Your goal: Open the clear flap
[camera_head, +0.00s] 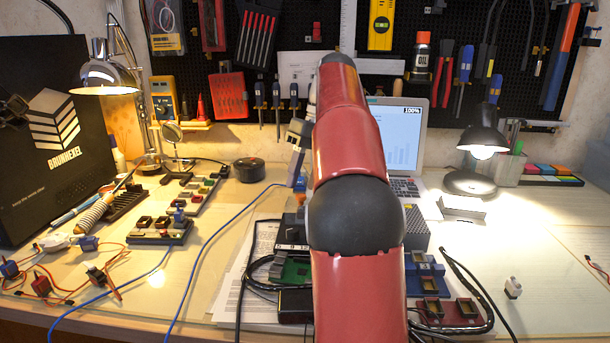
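I cannot pick out the clear flap for certain. A thin, pale, angled piece (462,212) stands on the desk under the right lamp, but I cannot tell whether it is the flap. My red arm with its dark round joint rises through the middle of the view and hides what is behind it. Only a small grey part at my arm's far end shows just left of the arm, above the desk. The fingertips are hidden, so I cannot see whether they touch anything.
A laptop (404,140) stands behind my arm. A lit black lamp (484,145) is at right, a silver lamp (105,75) at left. A black box (50,140) stands far left. Cables and small electronic modules crowd the front. The right desk is fairly clear.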

